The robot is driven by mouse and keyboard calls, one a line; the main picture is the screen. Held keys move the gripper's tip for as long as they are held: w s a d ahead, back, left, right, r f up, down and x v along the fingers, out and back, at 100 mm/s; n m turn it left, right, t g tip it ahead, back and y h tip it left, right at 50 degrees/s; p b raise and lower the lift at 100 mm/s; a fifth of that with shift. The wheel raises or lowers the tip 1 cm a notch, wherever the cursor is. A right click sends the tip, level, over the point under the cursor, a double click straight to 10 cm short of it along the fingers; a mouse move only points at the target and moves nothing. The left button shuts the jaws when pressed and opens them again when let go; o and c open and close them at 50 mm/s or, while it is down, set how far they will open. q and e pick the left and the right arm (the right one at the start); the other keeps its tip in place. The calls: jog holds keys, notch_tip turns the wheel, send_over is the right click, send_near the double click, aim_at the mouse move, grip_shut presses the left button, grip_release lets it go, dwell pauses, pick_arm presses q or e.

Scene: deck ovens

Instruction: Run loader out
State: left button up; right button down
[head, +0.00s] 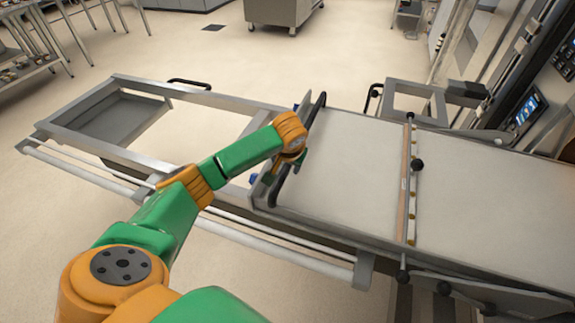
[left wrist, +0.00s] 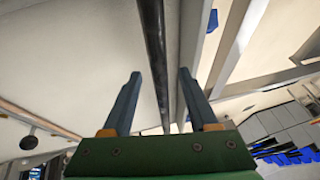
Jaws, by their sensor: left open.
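The loader has a pale flat belt (head: 352,165) in a long metal frame (head: 205,97), and its right end lies by the oven front. A black handle bar (head: 312,125) runs across the belt's left end; it also shows in the left wrist view (left wrist: 153,45). My left gripper (head: 272,174) is at this bar, partly hidden by its own wrist in the head view. In the left wrist view my left gripper (left wrist: 160,76) is open, with one finger on each side of the bar and gaps showing. My right gripper is not in view.
A crossbar with a black knob (head: 417,165) spans the belt farther right. The oven front with a lit display (head: 528,108) stands at the right. The frame's left part is open, with a grey tray (head: 110,118). Open floor (head: 190,55) lies behind; a steel cabinet (head: 280,12) stands farther back.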

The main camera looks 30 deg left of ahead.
pick_arm(q)
jog(key=shift+x, duration=1.1)
jog(key=shift+d+r, duration=0.1)
jog(key=shift+r, duration=0.05)
grip_shut()
dwell(0.3)
